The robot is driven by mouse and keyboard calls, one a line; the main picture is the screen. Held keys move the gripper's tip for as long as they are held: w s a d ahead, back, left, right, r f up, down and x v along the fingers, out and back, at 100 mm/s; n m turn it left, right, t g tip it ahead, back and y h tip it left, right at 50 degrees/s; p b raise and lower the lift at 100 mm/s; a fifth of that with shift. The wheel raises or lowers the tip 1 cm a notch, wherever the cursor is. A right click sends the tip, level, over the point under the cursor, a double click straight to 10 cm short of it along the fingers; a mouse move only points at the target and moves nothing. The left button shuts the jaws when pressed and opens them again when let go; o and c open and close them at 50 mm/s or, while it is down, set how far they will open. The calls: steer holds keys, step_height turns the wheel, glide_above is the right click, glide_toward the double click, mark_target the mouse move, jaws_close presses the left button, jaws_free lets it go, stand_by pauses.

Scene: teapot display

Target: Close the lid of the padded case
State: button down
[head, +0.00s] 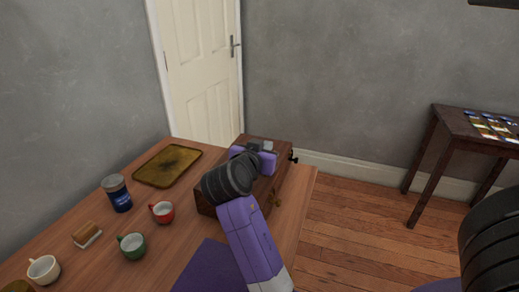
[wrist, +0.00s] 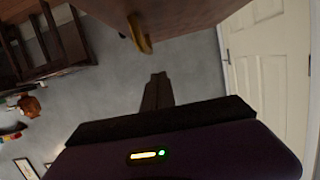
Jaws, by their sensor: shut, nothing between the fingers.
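The padded case (head: 268,188) is a brown wooden box at the right edge of the table. Brass fittings show on its right side. My arm crosses in front of it and hides much of its top, so I cannot tell whether the lid is fully down. My gripper (wrist: 158,78) is shut and empty; its dark fingers point away from the camera in the wrist view. In the head view the purple hand is over the case's top. A brown wooden panel (wrist: 175,12) with a brass catch (wrist: 139,33) shows close by at the top of the wrist view.
A side table (head: 450,124) stands at right. Floor between is clear.

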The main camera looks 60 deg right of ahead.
steer(key=shift+s+f+m+b, duration=0.3)
steer(key=shift+f+b, duration=0.05)
steer(key=shift+f, duration=0.35)
steer(key=shift+s+f+b, duration=0.45)
steer(key=shift+f+b, duration=0.4)
